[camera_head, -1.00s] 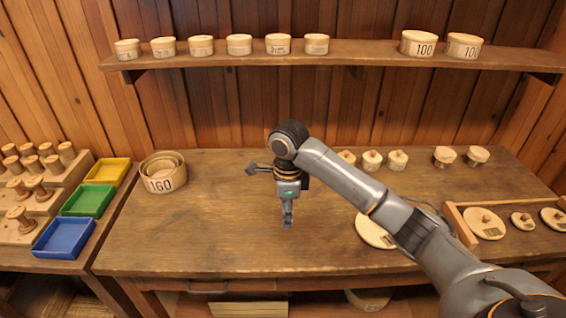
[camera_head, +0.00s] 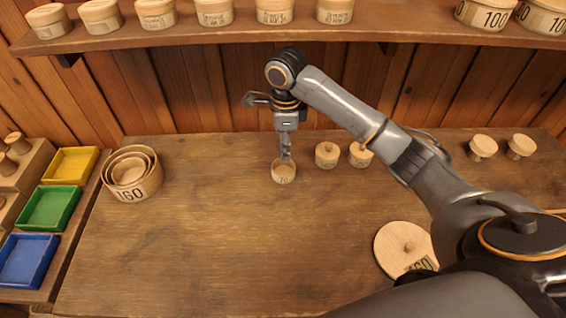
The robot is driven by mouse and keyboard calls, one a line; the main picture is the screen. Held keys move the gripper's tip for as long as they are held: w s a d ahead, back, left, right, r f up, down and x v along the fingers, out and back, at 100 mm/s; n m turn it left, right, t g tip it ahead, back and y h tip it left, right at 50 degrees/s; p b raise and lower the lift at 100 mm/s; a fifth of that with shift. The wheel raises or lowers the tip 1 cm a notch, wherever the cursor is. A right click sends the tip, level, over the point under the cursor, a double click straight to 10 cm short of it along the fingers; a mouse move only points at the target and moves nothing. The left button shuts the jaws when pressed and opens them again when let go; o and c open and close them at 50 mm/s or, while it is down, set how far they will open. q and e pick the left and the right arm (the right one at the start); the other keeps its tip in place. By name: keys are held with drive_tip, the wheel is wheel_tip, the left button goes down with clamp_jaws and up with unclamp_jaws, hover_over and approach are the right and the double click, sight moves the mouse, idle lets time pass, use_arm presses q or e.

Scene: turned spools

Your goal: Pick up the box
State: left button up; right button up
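A small round wooden box (camera_head: 284,174) with an open top and a label on its front stands on the workbench (camera_head: 210,235). My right gripper (camera_head: 286,157) points down right at it, and its fingertips overlap the box's far rim in the camera_head view. The fingers show narrow and edge-on, so I cannot tell whether they are open or shut, or whether they touch the box. My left gripper is out of view.
Nested round boxes (camera_head: 131,192) marked 160 stand at left. Knobbed lids (camera_head: 327,155) line the back; a large lid (camera_head: 404,250) lies at right. Lidded boxes fill the shelf (camera_head: 225,34). Coloured trays (camera_head: 48,208) sit far left. The bench's front middle is clear.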

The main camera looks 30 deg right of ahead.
sight(284, 174)
wheel_tip(284, 174, down, 7)
drive_tip(key=shift+f+p, duration=0.15)
drive_tip(key=shift+p, duration=0.6)
wheel_tip(284, 174, down, 4)
drive_tip(key=shift+a+f+p, duration=0.1)
drive_tip(key=shift+f+p, duration=0.05)
drive_tip(key=shift+p, duration=0.3)
drive_tip(key=shift+c, duration=0.2)
clamp_jaws()
